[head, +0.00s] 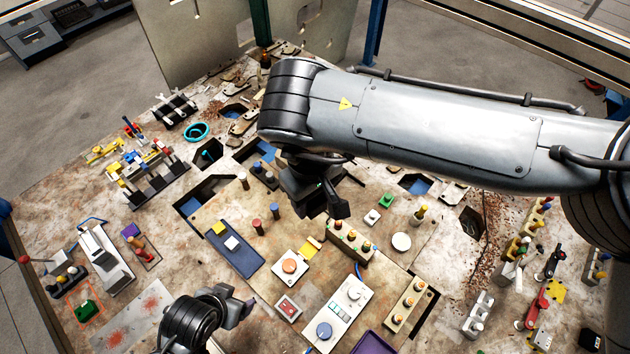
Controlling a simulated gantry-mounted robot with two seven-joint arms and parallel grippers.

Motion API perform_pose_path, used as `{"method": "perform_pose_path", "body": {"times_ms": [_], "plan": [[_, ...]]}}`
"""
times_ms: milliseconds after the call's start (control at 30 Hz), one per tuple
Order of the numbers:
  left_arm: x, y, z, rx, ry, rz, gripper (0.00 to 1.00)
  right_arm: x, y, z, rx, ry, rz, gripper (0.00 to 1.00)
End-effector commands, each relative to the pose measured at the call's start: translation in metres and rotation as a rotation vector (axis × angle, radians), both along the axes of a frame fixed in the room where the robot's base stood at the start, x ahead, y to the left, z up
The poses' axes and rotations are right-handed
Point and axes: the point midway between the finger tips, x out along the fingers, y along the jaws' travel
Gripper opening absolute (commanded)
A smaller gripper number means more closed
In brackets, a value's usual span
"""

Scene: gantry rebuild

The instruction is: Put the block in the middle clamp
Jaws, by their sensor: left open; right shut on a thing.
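My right gripper (334,207) hangs below its arm over the middle of the table, above the panel of buttons. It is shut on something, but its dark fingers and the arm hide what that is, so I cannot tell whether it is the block. My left gripper (238,308) is low at the front left of the middle, open, with nothing seen in it. Toggle-type clamps stand at the right: a black one (550,262) and a red one (537,304). I cannot tell for certain which one is the middle clamp.
The worn table (60,200) has open cut-outs. Racks stand at the left.

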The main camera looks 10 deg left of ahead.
Motion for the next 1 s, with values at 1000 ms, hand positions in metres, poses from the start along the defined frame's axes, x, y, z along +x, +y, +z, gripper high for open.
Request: {"method": "perform_pose_path", "body": {"times_ms": [1000], "plan": [[-0.011,0.003,-0.005,0.0,0.039,0.002,0.77,0.064,-0.237,-0.161,0.002,0.0,-0.756,0.0]]}}
